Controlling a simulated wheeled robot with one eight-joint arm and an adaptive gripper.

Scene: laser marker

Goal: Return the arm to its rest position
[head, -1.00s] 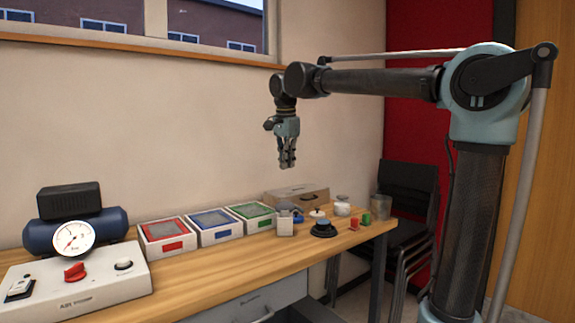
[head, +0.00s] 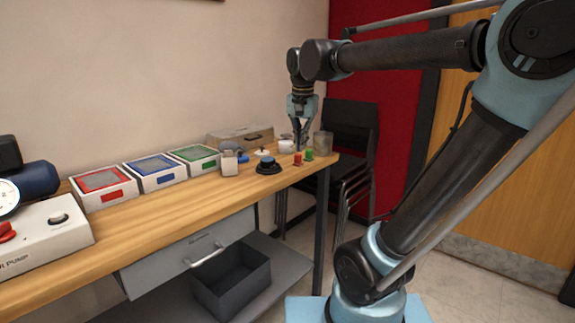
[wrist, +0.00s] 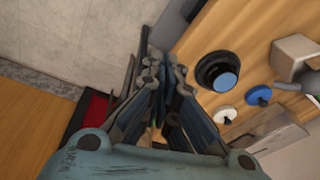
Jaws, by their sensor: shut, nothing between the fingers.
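My gripper (head: 300,141) hangs from my arm above the right end of the wooden bench, in front of the wall. It points down and its fingers are together with nothing between them. In the wrist view my gripper (wrist: 158,72) shows its fingers close together. The head view does not show clearly how far the fingertips are from the small items behind and beside them.
The bench (head: 170,224) holds red, blue and green trays (head: 103,188), a padlock-like block (head: 229,162), a black round piece (head: 268,166) and small red and green pieces (head: 298,159). Dark chairs (head: 350,150) stand right of it. An open bin (head: 232,281) sits below.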

